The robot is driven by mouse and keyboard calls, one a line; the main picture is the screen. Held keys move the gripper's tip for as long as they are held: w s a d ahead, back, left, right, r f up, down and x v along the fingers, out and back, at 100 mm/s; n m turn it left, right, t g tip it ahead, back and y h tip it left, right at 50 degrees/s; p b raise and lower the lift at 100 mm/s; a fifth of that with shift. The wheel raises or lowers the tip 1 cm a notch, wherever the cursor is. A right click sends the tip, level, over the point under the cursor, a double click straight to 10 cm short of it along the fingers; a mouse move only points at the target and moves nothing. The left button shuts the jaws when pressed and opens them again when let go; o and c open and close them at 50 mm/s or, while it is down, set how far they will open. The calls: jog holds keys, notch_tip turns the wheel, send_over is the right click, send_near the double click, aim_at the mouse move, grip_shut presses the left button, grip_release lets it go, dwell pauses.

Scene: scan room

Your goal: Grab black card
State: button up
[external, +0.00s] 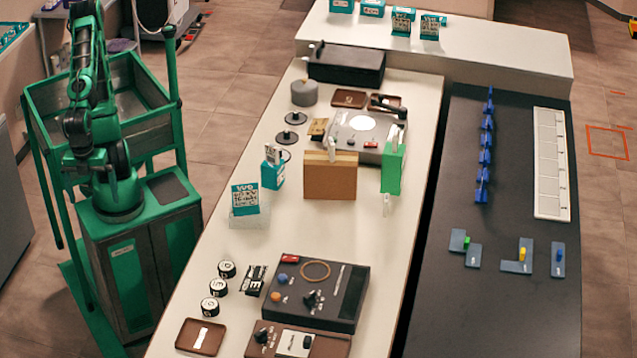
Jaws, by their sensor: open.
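A small black card with white markings (252,279) lies on the white table, between the round black-and-white pieces and the large dark control box. It is the only thing I see that looks like a black card, and its print is too small to read. My gripper (75,127) is at the folded end of my green arm, above my base at the far left. It is well away from the card, with nothing visible in it, and its fingers are small and hard to make out.
The dark control box (318,292) stands close right of the card. Several round pieces (226,269) stand close left. A brown tray (200,337) is nearer the front edge. A teal card in a clear stand (246,203) stands behind. Bare tabletop lies between them.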

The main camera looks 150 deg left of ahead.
jog(key=w+a+f+m+t+y, duration=0.15)
jog(key=w+a+m, duration=0.3)
jog(key=w, duration=0.65)
jog(key=w+a+m+t+y, duration=0.1)
jog(key=w+a+m+t, duration=0.3)
jog(key=w, duration=0.8)
jog(key=w+a+r+m+t+y, duration=0.2)
jog(key=w+a+m+y, duration=0.1)
jog(key=w+a+m, duration=0.35)
jog(key=w+a+r+m+t+y, duration=0.2)
jog(key=w+a+r+m+y, duration=0.15)
jog(key=w+a+m, duration=0.35)
jog(key=n, duration=0.1)
send_near(253, 278)
jog(key=shift+d+r, duration=0.2)
jog(key=shift+d, duration=0.25)
jog(key=shift+f, duration=0.3)
jog(key=shift+w+a+f, duration=0.15)
jog(key=shift+w+a, duration=0.05)
jog(key=shift+a, duration=0.05)
jog(key=x, duration=0.5)
jog(key=shift+a+r+x, duration=0.1)
jog(key=shift+x, duration=1.15)
jog(key=shift+a+r+x, duration=0.1)
jog(key=shift+x, duration=1.2)
jog(key=shift+s, duration=0.1)
